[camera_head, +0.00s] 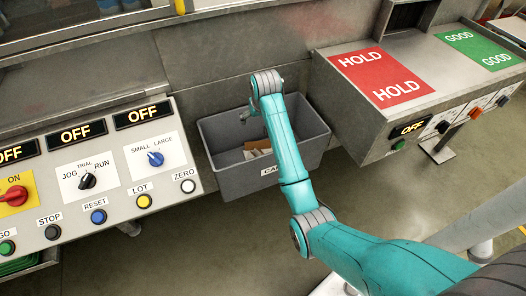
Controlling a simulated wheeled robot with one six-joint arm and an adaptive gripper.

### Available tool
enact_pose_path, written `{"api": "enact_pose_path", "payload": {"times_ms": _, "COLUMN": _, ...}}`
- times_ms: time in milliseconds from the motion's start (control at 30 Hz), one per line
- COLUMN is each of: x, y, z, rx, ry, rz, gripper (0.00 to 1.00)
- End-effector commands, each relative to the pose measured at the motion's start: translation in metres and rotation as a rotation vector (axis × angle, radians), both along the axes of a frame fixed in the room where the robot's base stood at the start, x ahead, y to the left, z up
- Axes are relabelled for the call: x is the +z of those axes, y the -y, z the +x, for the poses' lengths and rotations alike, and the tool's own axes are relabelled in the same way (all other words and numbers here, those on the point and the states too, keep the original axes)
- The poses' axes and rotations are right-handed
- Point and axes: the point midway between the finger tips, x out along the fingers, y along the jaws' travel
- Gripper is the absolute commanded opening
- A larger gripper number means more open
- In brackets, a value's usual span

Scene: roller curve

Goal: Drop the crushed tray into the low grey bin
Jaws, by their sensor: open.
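The low grey bin (250,183) stands on the floor in the middle, between two metal counters. A few tan and whitish pieces (258,146) lie inside it, partly hidden behind my arm. I cannot tell whether one of them is the crushed tray. My gripper (245,115) is over the far left part of the bin's opening. It is small in the picture, looks empty, and its jaws are open. My teal arm crosses the bin and hides part of its right side and label.
A control panel (115,165) with knobs and buttons stands left of the bin. A counter with a red HOLD plate (382,76) and a green GOOD plate (482,48) stands to the right. A metal wall closes off the back. Bare floor (190,255) lies in front.

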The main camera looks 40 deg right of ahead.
Motion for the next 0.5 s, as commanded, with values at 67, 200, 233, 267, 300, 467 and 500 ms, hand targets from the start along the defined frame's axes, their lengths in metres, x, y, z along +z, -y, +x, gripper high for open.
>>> {"api": "enact_pose_path", "payload": {"times_ms": 67, "x": 0.012, "y": -0.002, "z": -0.003, "rx": 0.0, "ry": 0.004, "rz": -0.002, "gripper": 1.0}}
{"api": "enact_pose_path", "payload": {"times_ms": 200, "x": 0.038, "y": -0.006, "z": -0.013, "rx": 0.0, "ry": 0.005, "rz": -0.002, "gripper": 1.0}}
{"api": "enact_pose_path", "payload": {"times_ms": 233, "x": 0.043, "y": -0.007, "z": -0.015, "rx": 0.0, "ry": 0.004, "rz": -0.002, "gripper": 1.0}}
{"api": "enact_pose_path", "payload": {"times_ms": 267, "x": 0.049, "y": -0.008, "z": -0.018, "rx": 0.0, "ry": 0.005, "rz": -0.002, "gripper": 1.0}}
{"api": "enact_pose_path", "payload": {"times_ms": 300, "x": 0.056, "y": -0.009, "z": -0.02, "rx": 0.0, "ry": 0.004, "rz": -0.002, "gripper": 1.0}}
{"api": "enact_pose_path", "payload": {"times_ms": 467, "x": 0.081, "y": -0.013, "z": -0.03, "rx": 0.0, "ry": 0.003, "rz": -0.001, "gripper": 1.0}}
{"api": "enact_pose_path", "payload": {"times_ms": 500, "x": 0.086, "y": -0.014, "z": -0.032, "rx": 0.0, "ry": 0.002, "rz": -0.001, "gripper": 1.0}}
